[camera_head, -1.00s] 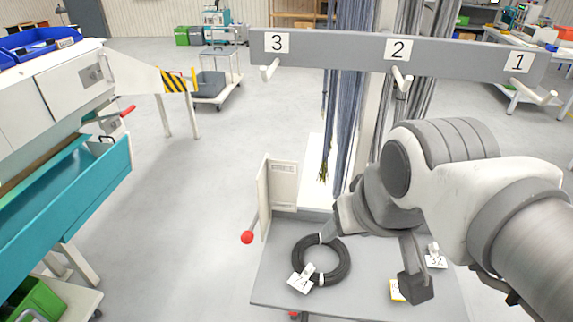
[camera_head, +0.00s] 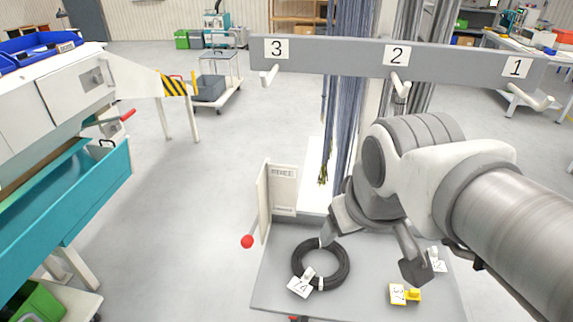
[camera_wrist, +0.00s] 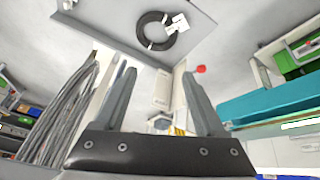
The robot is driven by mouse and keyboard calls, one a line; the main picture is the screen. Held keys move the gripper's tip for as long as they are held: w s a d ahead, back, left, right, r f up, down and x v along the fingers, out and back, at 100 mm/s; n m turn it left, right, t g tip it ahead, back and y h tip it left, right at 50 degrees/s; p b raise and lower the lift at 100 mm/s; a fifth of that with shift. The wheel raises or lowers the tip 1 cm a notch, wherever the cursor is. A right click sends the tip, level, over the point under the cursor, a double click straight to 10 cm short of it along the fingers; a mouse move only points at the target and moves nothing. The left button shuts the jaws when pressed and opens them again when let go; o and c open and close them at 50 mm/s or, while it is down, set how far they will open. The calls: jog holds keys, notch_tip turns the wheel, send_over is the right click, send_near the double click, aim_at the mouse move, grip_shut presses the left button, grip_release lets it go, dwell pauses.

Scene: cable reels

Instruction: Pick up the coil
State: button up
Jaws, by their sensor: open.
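The black coil (camera_head: 343,265) lies flat on the grey table (camera_head: 375,297), with white ties and a white numbered tag (camera_head: 300,285) at its lower left. In the wrist view the coil (camera_wrist: 146,31) shows whole at the top, on the grey surface, ahead of the fingers and apart from them. My gripper (camera_wrist: 155,78) is open and empty, its two fingers spread wide. In the head view my gripper (camera_head: 368,238) is above the table, just right of the coil; part of it is hidden by my wrist.
A yellow tagged piece (camera_head: 413,295) and a white tagged piece (camera_head: 436,262) lie right of the coil. A white upright plate (camera_head: 282,190) and a red-knobbed lever (camera_head: 247,241) stand at the table's left. A numbered rail (camera_head: 330,55) with pegs and hanging cables is behind.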

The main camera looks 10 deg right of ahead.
jog(key=w+d+f+n+g+h+p, duration=0.1)
jog(key=w+d+f+n+g+p, duration=0.15)
jog(key=w+f+n, duration=0.4)
jog(key=n+g+p, duration=0.2)
jog(key=n, duration=1.1)
send_near(333, 279)
jog(key=f+b, duration=0.1)
jog(key=f, duration=0.2)
jog(key=d+f+b, duration=0.1)
jog(key=f+b, duration=0.1)
jog(key=f, duration=0.1)
jog(key=f+b, duration=0.1)
jog(key=f, duration=0.2)
jog(key=shift+w+d+b, duration=0.15)
jog(key=shift+w+b, duration=0.15)
jog(key=shift+b, duration=0.05)
grip_shut()
